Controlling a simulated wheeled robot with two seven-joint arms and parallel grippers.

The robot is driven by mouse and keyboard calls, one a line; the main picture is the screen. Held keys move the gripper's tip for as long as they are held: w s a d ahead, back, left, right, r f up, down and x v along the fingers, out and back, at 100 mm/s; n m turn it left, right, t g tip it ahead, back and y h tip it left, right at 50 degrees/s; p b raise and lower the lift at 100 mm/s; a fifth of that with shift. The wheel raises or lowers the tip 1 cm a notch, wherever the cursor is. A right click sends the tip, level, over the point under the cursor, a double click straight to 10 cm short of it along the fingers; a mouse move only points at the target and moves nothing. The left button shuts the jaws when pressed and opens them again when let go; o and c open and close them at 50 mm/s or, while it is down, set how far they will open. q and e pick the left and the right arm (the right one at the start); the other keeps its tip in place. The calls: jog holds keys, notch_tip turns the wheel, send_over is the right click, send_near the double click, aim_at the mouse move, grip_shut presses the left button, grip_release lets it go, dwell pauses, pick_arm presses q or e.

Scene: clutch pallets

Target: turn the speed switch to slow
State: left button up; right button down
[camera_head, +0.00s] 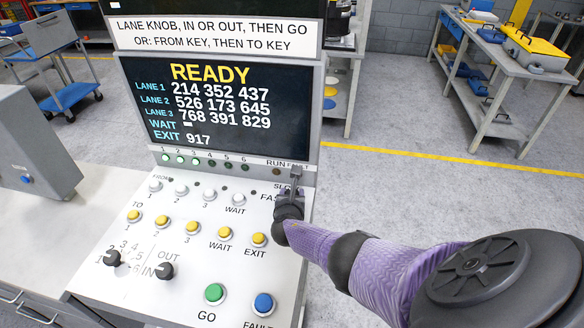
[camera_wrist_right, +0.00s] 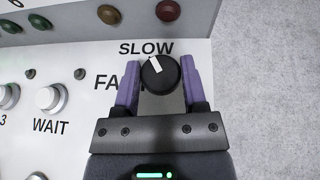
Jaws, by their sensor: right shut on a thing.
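The speed switch is a round black knob (camera_wrist_right: 160,76) with a white pointer mark, on the right edge of the white panel. In the right wrist view its mark points up and slightly left, towards the word SLOW (camera_wrist_right: 146,48). The word FAST (camera_wrist_right: 106,82) is partly hidden by a finger. My right gripper (camera_wrist_right: 160,83) has its two purple fingers on either side of the knob, shut on it. In the head view my right gripper (camera_head: 292,194) reaches the panel from the right and largely hides the switch. My left gripper is not in view.
The screen (camera_head: 218,105) reads READY. White and yellow buttons, two black knobs (camera_head: 113,258), a green GO button (camera_head: 214,293) and a blue FAULT button (camera_head: 263,303) lie left of and below the gripper. A grey box (camera_head: 38,150) stands left.

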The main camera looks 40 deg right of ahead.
jog(key=shift+f, duration=0.15)
jog(key=shift+c, duration=0.7)
grip_release()
jog(key=shift+r, duration=0.2)
jog(key=p+v, duration=0.7)
jog(key=v, duration=0.2)
jog(key=shift+r, duration=0.1)
jog(key=shift+s+a, duration=0.3)
jog(key=shift+s, duration=0.05)
